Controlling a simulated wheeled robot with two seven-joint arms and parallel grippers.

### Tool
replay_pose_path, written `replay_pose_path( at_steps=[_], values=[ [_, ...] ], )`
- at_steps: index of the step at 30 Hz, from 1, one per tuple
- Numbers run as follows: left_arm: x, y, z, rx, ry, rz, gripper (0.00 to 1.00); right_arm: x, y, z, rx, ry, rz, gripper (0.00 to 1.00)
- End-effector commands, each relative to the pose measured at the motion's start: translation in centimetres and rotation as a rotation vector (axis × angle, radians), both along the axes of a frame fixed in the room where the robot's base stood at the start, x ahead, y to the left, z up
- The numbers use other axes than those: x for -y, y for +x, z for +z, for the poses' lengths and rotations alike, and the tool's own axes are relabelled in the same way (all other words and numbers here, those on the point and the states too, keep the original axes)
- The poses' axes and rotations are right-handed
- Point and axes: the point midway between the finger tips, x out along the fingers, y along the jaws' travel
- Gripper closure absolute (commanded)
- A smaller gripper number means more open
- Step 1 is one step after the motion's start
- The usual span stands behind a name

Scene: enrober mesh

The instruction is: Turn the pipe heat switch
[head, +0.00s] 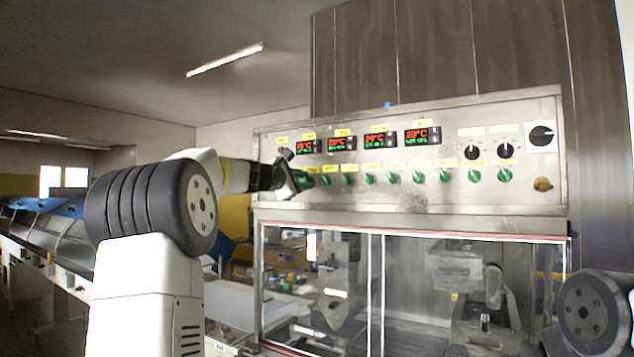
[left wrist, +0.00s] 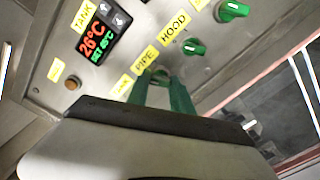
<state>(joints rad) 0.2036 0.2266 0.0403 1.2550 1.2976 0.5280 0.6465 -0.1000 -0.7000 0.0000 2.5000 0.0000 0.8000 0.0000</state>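The control panel (head: 400,195) is a steel box with a row of green switches. My left gripper (head: 303,181) is at the left end of this row in the head view and hides part of it. In the left wrist view, its two green fingers (left wrist: 163,92) stand on either side of the switch by the PIPE label (left wrist: 145,60), with a gap between them. This pipe heat switch (left wrist: 161,75) is mostly hidden by the fingers; I cannot tell whether they touch it. My right gripper is out of view.
The hood switch (left wrist: 194,47) is close beside the fingers. A red-and-green tank display (left wrist: 97,43) and a small round button (left wrist: 72,83) are on the panel. Below the panel is a glazed enclosure (head: 375,290). A conveyor (head: 45,255) runs at the left.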

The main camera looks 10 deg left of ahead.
Motion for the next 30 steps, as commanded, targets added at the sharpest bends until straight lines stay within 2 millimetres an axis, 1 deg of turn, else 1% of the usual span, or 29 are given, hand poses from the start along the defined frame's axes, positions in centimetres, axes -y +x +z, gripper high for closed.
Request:
replay_pose_path(
  at_steps=[1,2,9,14,20,30],
  values=[
    [0.01,-0.01,-0.02,-0.001,0.000,-0.001,0.94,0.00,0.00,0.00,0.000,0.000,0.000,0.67],
    [0.01,-0.01,-0.02,-0.001,0.000,-0.001,1.00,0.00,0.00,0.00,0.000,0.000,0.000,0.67],
    [0.02,-0.02,-0.03,0.002,0.008,-0.001,1.00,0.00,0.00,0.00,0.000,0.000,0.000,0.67],
    [0.03,-0.02,-0.05,0.017,0.047,-0.001,1.00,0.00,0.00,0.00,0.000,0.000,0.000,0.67],
    [0.06,-0.03,-0.06,0.056,0.159,-0.002,1.00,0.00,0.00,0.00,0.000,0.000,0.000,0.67],
    [0.08,-0.03,-0.11,0.162,0.451,-0.003,1.00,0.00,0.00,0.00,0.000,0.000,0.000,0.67]
  ],
)
